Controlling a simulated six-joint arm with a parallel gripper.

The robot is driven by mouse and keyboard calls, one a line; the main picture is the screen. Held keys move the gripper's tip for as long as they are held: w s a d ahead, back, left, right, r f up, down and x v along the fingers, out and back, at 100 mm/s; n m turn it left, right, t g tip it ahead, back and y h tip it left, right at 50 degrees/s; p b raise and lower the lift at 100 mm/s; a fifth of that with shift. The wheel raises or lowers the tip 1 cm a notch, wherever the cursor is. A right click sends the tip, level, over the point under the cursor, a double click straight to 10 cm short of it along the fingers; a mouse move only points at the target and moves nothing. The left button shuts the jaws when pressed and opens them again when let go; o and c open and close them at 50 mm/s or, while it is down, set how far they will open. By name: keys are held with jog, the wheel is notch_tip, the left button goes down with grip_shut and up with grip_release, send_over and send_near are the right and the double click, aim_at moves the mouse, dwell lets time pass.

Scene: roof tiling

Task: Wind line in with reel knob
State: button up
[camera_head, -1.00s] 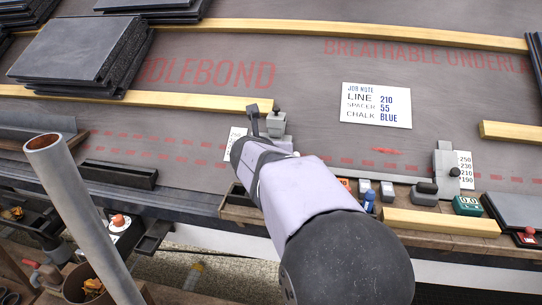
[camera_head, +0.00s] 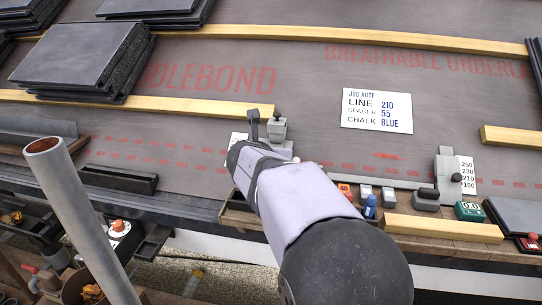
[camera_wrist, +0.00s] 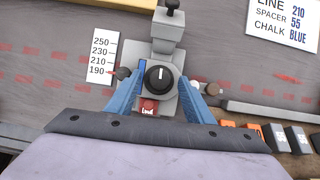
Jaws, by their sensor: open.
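In the wrist view a grey device (camera_wrist: 165,35) stands on the roof with a round black knob (camera_wrist: 158,77) bearing a white mark. My open gripper (camera_wrist: 160,82) has one blue finger on each side of this knob, with a gap visible between fingers and knob. I cannot tell whether this is the reel knob. In the head view the device's top (camera_head: 277,128) shows beyond my arm, which hides the fingers.
A number card (camera_wrist: 101,56) lies left of the device. A grey bar (camera_wrist: 260,108) runs right from it towards a second grey block (camera_head: 447,172). A job note (camera_head: 377,110) and wooden battens (camera_head: 150,103) lie behind.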

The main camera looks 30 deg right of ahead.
jog(key=shift+r, duration=0.1)
jog(key=p+v, duration=0.3)
jog(key=v, duration=0.4)
jog(key=shift+s+a, duration=0.1)
jog(key=shift+s, duration=0.05)
dwell(0.4)
